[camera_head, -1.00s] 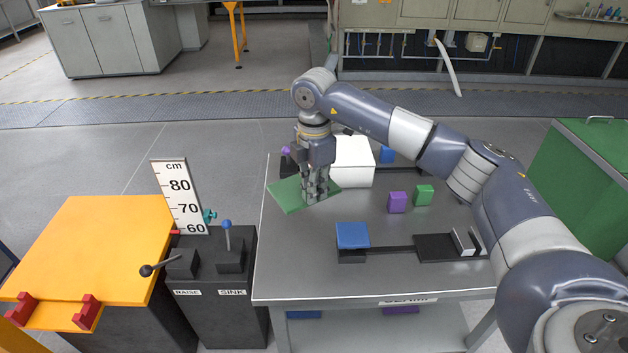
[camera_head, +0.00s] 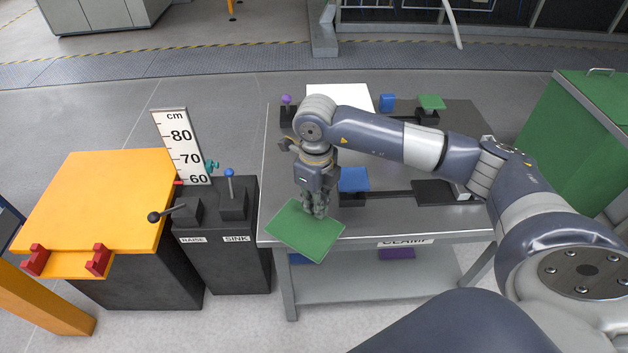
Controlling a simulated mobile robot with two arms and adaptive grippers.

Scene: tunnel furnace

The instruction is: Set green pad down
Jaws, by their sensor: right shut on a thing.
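A flat green pad (camera_head: 293,231) is held at the front left of the grey table. My right gripper (camera_head: 316,212) points down and is shut on the pad's far right edge. In the picture the pad's near corner hangs out past the table's front edge. I cannot tell the gap between pad and tabletop. The grey table (camera_head: 275,190) has bare metal left of the gripper. My left gripper is not in view.
A blue pad (camera_head: 354,180) on a black block stands just right of my gripper. A white block (camera_head: 340,97), a blue cube (camera_head: 387,102) and a green-topped stand (camera_head: 432,102) are behind my arm. The lever box (camera_head: 232,250) is left of the table.

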